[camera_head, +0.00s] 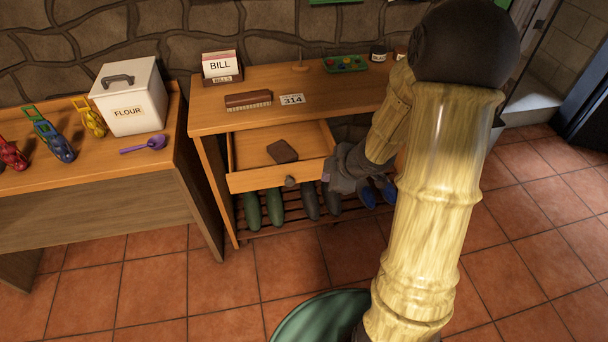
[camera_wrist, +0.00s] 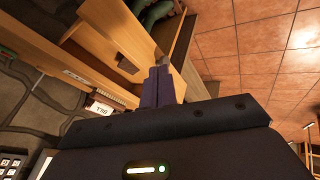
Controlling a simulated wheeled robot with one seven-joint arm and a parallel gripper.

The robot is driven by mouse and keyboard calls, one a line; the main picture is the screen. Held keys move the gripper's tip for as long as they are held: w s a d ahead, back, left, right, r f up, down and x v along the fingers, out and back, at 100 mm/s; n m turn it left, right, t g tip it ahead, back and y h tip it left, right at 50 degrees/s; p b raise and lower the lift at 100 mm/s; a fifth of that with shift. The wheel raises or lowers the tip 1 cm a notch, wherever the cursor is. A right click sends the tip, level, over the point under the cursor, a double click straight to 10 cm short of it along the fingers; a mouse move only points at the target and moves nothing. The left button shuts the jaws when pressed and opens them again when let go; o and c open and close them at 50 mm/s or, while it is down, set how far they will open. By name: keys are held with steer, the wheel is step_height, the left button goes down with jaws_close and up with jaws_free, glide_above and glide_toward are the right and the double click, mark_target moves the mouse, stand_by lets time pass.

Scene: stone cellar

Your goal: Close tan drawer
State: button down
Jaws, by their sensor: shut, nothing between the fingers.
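The tan drawer (camera_head: 250,181) in the wooden desk is pulled out, with its front panel and round dark knob (camera_head: 290,181) facing me. A small dark brown object (camera_head: 282,151) lies inside it. In the wrist view the open drawer (camera_wrist: 98,47) is at the upper left, with the brown object in it. My gripper (camera_head: 328,178) is at the right end of the drawer front, beside the knob. Its fingers (camera_wrist: 160,72) are together and hold nothing, close to the drawer's front edge. I cannot tell whether they touch it.
The desk top (camera_head: 225,118) holds a bill box (camera_head: 221,67), a brush (camera_head: 248,99), a number card (camera_head: 292,100) and a green tray (camera_head: 345,64). Several shoes stand on the slatted rack below. A side table (camera_head: 90,195) with a flour bin (camera_head: 130,97) stands left. Tiled floor in front is mostly clear.

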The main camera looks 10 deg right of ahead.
steer(key=shift+a+f+n+y, duration=0.45)
steer(key=shift+n+y, duration=0.25)
steer(key=shift+n, duration=0.3)
steer(key=b, duration=0.3)
glide_toward(296, 179)
steer(key=x, duration=0.4)
steer(key=shift+s+a+f, duration=0.1)
steer(key=shift+f, duration=0.2)
steer(key=shift+w+f, duration=0.1)
steer(key=shift+w, duration=0.2)
steer(key=shift+w+p, duration=0.1)
steer(key=shift+p, duration=0.3)
